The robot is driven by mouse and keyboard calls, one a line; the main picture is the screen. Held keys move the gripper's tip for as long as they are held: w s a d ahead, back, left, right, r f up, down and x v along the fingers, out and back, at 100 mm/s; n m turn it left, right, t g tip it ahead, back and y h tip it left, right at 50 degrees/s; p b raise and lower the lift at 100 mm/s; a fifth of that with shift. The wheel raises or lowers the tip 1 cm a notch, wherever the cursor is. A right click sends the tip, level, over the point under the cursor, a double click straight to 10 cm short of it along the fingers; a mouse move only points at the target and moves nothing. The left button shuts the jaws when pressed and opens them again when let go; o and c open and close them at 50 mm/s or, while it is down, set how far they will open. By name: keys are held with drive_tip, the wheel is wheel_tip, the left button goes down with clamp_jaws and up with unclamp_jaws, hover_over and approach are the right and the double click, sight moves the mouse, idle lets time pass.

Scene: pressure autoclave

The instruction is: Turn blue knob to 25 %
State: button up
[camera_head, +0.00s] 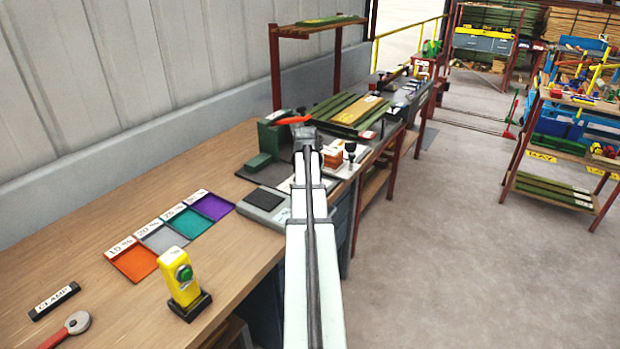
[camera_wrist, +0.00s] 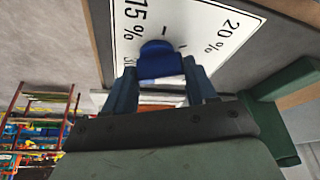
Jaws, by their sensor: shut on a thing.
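The blue knob (camera_wrist: 158,58) shows in the wrist view, in front of a white dial plate (camera_wrist: 205,30) marked 15 % and 20 %. The two fingers of my gripper (camera_wrist: 161,70) are on either side of it, shut on it. A 25 % mark is not visible, and I cannot tell which mark the knob points to. In the head view my gripper (camera_head: 305,140) is at the far part of the bench, and my arm hides the knob and dial.
A green machine (camera_head: 272,138) stands left of my gripper, with an orange-red part (camera_head: 294,120) close to it. Coloured trays (camera_head: 132,262), a yellow post with a green button (camera_head: 183,280) and a red-handled tool (camera_head: 72,325) are on the wooden bench (camera_head: 80,220).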

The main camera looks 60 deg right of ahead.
drive_tip(key=m+g, duration=0.1)
drive_tip(key=m, duration=0.1)
drive_tip(key=m+g, duration=0.1)
drive_tip(key=m, duration=0.2)
drive_tip(key=shift+w, duration=0.2)
drive_tip(key=m+g, duration=0.1)
drive_tip(key=m, duration=0.4)
drive_tip(key=shift+w+m+g, duration=0.1)
drive_tip(key=shift+m+g, duration=0.2)
drive_tip(key=shift+g, duration=0.1)
drive_tip(key=o, duration=1.1)
drive_tip(key=shift+c, duration=0.2)
drive_tip(key=v, duration=1.3)
drive_tip(key=shift+w+r, duration=0.2)
drive_tip(key=shift+r, duration=0.25)
drive_tip(key=shift+d, duration=0.1)
